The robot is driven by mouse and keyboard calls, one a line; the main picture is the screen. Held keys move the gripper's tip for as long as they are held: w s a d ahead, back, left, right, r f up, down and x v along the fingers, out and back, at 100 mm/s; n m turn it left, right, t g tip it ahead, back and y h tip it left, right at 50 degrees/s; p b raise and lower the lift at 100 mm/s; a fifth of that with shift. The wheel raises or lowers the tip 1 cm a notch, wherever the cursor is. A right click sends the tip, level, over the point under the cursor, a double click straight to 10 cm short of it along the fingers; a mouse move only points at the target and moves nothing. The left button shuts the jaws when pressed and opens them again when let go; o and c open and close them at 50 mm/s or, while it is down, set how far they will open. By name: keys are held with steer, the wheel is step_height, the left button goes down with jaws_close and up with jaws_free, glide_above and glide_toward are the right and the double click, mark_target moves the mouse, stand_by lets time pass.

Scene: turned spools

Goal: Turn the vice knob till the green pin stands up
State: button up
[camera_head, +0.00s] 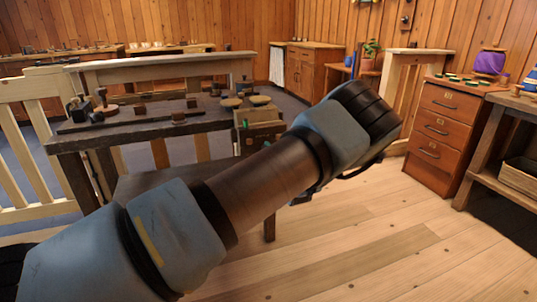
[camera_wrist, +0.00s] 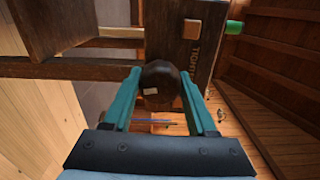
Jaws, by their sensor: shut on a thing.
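In the wrist view, the dark round knob (camera_wrist: 160,82) with a small pale mark sits between the two teal fingers of my gripper (camera_wrist: 160,90). My gripper is shut on it, one finger on each side. Behind the knob is the dark wooden vice block (camera_wrist: 178,62) with pale lettering and a tan square inlay. The green pin (camera_wrist: 234,27) sticks out sideways from the block's right edge in this view. In the head view, the vice (camera_head: 262,115) is at the bench's right end, partly behind my arm. The knob and my fingertips cannot be made out clearly there.
The dark workbench (camera_head: 150,122) carries turned wooden pieces and several small blocks. A pale railing (camera_head: 20,150) stands at left. A drawer cabinet (camera_head: 432,135) and a side bench (camera_head: 490,140) stand at right. The plank floor in front is clear.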

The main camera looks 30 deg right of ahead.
steer(key=shift+s+d+f+m, duration=0.1)
steer(key=shift+s+f+m, duration=0.05)
steer(key=shift+m, duration=0.25)
steer(key=o, duration=1.4)
steer(key=shift+c, duration=0.2)
steer(key=s+a, duration=0.1)
steer(key=s, duration=0.9)
steer(key=shift+s+a, duration=0.2)
steer(key=shift+s, duration=0.1)
